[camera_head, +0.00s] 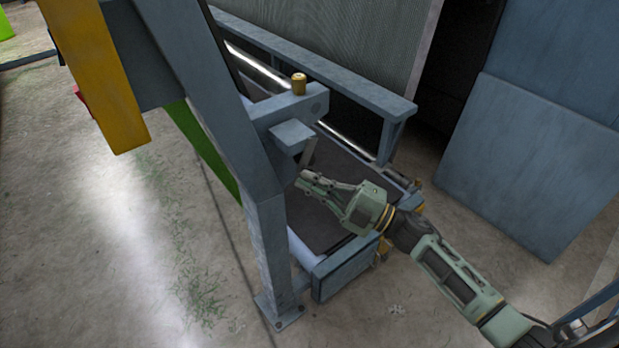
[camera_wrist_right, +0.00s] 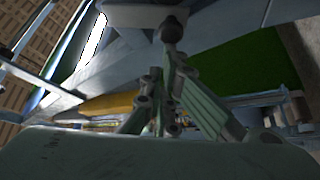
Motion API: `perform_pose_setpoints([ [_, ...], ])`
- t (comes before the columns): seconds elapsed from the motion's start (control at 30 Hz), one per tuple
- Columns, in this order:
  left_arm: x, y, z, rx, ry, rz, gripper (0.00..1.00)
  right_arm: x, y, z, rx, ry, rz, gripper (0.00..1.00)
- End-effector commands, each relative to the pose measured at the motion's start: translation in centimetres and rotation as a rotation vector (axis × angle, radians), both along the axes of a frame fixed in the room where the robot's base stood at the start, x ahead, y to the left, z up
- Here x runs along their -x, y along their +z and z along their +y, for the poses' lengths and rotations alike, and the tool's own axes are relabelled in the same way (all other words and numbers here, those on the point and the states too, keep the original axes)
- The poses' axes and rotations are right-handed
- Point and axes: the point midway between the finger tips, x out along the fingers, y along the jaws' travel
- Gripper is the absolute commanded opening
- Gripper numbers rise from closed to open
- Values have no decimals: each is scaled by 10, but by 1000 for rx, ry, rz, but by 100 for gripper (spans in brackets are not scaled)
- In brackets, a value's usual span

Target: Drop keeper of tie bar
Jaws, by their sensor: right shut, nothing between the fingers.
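My right gripper (camera_head: 308,179) reaches in from the lower right in the head view. Its fingers are shut and empty, just below a blue-grey bracket (camera_head: 292,137) on the frame post. A thin grey piece (camera_head: 308,152) hangs beside that bracket, close above my fingers; I cannot tell if they touch. It may be the keeper, but no label shows. A brass knob (camera_head: 299,84) stands on the arm above. In the right wrist view my gripper fingers (camera_wrist_right: 168,85) come together, with a dark round end (camera_wrist_right: 171,29) just beyond them. My left gripper is out of view.
The slanted blue-grey post (camera_head: 268,240) stands left of my gripper. A long rail (camera_head: 320,68) runs behind, and a low end block (camera_head: 345,268) lies below. Blue panels (camera_head: 545,140) stand at the right. A yellow beam (camera_head: 95,75) is at upper left. Open concrete floor (camera_head: 90,250) lies left.

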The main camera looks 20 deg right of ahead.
Motion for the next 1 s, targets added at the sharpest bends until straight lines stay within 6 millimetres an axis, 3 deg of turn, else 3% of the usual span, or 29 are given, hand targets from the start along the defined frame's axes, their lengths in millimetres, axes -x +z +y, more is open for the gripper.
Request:
perform_pose_setpoints([
  [0.5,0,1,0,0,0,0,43,-5,-16,-15,335,0,-120,0],
  [1.0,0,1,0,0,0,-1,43,-7,-18,-18,402,-1,-145,0],
])
